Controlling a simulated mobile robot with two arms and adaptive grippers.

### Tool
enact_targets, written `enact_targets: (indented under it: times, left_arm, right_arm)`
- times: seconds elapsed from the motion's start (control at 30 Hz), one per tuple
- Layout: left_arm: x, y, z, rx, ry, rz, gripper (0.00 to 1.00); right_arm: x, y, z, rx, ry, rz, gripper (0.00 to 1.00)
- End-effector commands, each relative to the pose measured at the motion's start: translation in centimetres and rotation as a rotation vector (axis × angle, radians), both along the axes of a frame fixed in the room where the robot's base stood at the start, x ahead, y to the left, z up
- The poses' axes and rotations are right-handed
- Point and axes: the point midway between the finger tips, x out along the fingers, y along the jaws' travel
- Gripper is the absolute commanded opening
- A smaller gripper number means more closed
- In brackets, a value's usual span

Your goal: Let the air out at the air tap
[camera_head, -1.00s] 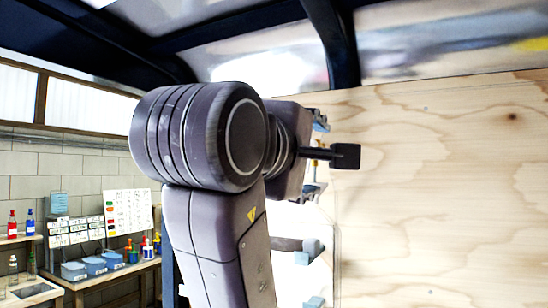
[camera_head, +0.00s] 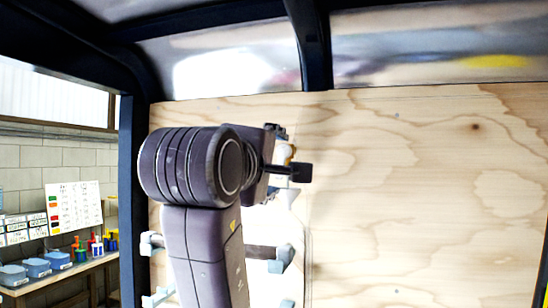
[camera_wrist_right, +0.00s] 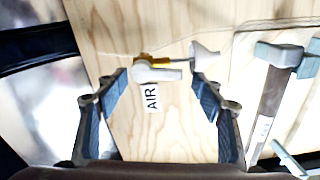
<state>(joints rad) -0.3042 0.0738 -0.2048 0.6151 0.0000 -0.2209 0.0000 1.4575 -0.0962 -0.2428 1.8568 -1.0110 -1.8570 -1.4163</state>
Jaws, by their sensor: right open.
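The air tap (camera_wrist_right: 158,73) shows in the right wrist view, mounted on a plywood wall (camera_wrist_right: 130,25). It has a white lever, a brass-yellow body and a thin stem running right to a white cone-shaped end (camera_wrist_right: 203,55). An "AIR" label (camera_wrist_right: 152,98) sits just below the lever. My right gripper (camera_wrist_right: 159,83) is open, with one blue-padded finger on each side of the lever in the picture. I see no contact, and the depth gap is hard to judge. In the head view my right arm hides most of the gripper and tap. My left gripper is not in view.
A dark frame post (camera_head: 132,200) stands left, with a workbench (camera_head: 70,272) beyond. The plywood at right is clear.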

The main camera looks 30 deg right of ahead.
Motion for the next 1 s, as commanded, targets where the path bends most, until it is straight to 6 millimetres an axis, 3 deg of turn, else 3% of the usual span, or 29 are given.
enact_targets:
  times: [0.2,0.6,1.0]
  left_arm:
    - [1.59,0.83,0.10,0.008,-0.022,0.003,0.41]
    - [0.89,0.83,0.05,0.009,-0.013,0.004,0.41]
    - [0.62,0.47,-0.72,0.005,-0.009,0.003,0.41]
  right_arm:
    - [0.00,-0.05,-0.02,0.000,-0.001,0.000,0.62]
    - [0.02,-0.01,-0.04,0.001,0.001,0.001,0.20]
    - [0.21,0.22,-0.15,0.059,-0.068,0.004,0.20]
